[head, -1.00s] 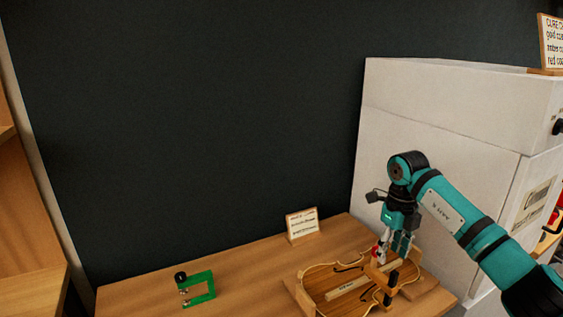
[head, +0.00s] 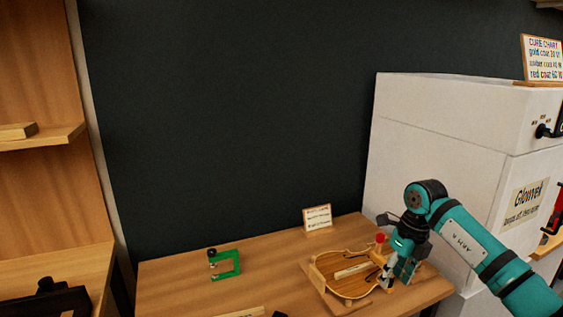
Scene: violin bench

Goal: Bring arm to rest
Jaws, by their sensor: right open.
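My right arm comes in from the right, and its gripper (head: 398,280) points down over the right part of the violin body. The gripper is open; I cannot tell whether it touches anything. The violin body (head: 346,286) lies in a wooden cradle (head: 419,283) on the bench, with a pale labelled strip across it. A red-topped part (head: 380,238) stands beside the gripper, partly hidden by it. My left gripper does not show.
A green clamp (head: 236,263) stands on the bench (head: 185,283) at left. A small card (head: 317,218) stands at the back. A white cabinet (head: 440,115) with a cure chart (head: 543,58) on top rises at right. Wooden shelves (head: 45,140) stand at far left.

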